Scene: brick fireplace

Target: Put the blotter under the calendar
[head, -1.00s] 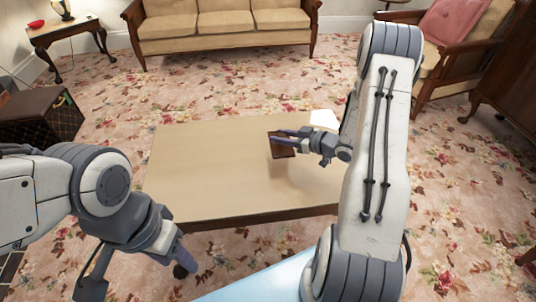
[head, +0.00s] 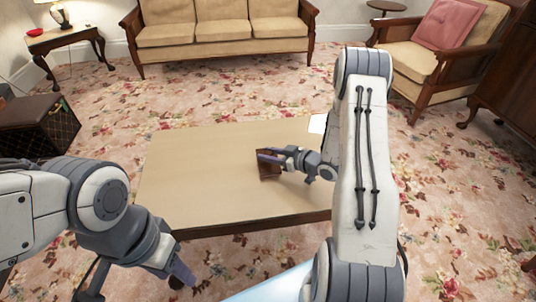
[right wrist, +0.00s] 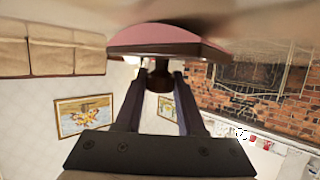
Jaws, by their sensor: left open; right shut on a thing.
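The blotter, a dark brown piece (head: 266,173), is at my right gripper (head: 268,156), over the right half of the table. In the right wrist view the blotter (right wrist: 165,36) has a pinkish-red curved body and a dark knob. The right fingers (right wrist: 158,88) are shut on that knob. Whether the blotter touches the table is unclear. A flat white piece (head: 317,123) at the table's back right, partly hidden by my right arm, may be the calendar; I cannot tell. My left gripper (head: 178,274) is open and empty in front of the table's near edge.
The beige low table (head: 195,175) is bare on its left and middle. A sofa (head: 220,35) stands behind it, and an armchair (head: 430,50) at the back right. A side table (head: 65,40) and a dark box (head: 40,122) are at the left.

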